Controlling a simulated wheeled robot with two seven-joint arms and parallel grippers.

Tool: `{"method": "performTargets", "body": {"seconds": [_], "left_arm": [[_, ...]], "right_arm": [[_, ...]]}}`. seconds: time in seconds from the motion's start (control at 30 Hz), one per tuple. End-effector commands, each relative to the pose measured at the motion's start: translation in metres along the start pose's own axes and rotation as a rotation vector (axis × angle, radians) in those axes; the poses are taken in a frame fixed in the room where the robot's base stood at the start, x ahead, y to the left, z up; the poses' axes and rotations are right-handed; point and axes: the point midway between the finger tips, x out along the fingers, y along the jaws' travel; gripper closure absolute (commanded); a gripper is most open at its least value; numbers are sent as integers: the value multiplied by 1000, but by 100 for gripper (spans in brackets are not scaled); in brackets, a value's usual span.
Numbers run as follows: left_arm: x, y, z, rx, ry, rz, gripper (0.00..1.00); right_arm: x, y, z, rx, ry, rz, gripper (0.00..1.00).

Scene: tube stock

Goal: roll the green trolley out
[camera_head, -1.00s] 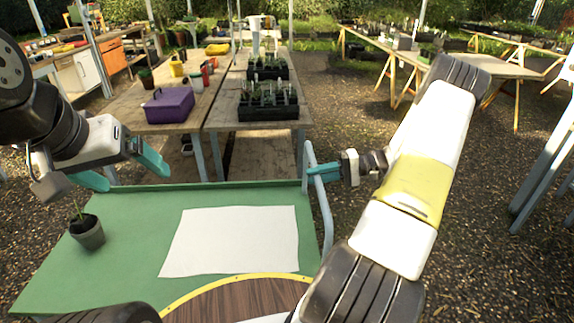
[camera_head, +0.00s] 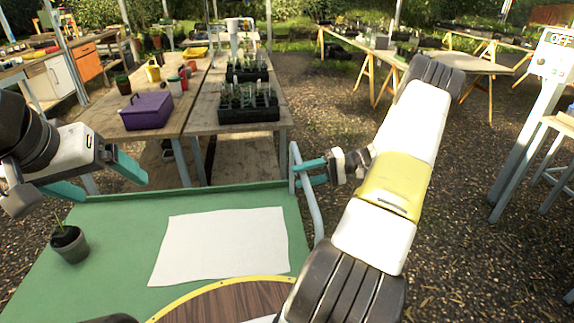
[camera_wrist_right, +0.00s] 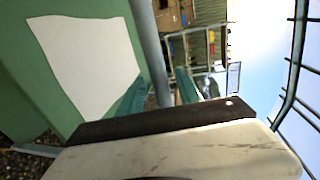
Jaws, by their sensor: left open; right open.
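The green trolley (camera_head: 115,235) fills the lower left of the head view, its flat green top in front of me. Its pale grey handle tube (camera_head: 309,205) stands up at the right end. My right gripper (camera_head: 309,172) is at this handle, its two teal fingers apart. In the right wrist view the handle tube (camera_wrist_right: 152,45) runs between the open fingers (camera_wrist_right: 163,95); contact cannot be told. My left gripper (camera_head: 103,180) is open and empty above the trolley's far left corner.
A white sheet (camera_head: 220,245) and a small potted plant (camera_head: 70,246) are on the trolley top. Benches with a purple box (camera_head: 146,110) and a black seedling tray (camera_head: 248,108) stand beyond it. Gravel floor (camera_head: 450,220) is open to the right, with a grey-legged stand (camera_head: 525,140) farther right.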

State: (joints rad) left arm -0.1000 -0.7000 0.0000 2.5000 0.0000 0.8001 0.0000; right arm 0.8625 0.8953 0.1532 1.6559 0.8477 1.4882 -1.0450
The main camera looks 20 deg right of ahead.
Motion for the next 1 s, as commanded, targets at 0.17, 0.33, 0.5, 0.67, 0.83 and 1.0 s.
{"method": "performTargets", "body": {"seconds": [0.17,0.33,0.5,0.67,0.83,1.0], "left_arm": [[0,0,0,0,0,0,10],[0,0,0,0,0,0,10],[0,0,0,0,0,0,10],[0,0,0,0,0,0,10],[0,0,0,0,0,0,10],[0,0,0,0,0,0,10]], "right_arm": [[-12,0,-1,-1,4,1,59],[-42,1,-1,-1,4,1,59],[-67,1,0,-1,2,1,59],[-78,0,0,0,1,0,59],[-78,0,0,1,0,0,59],[-78,0,0,0,0,0,59]]}}
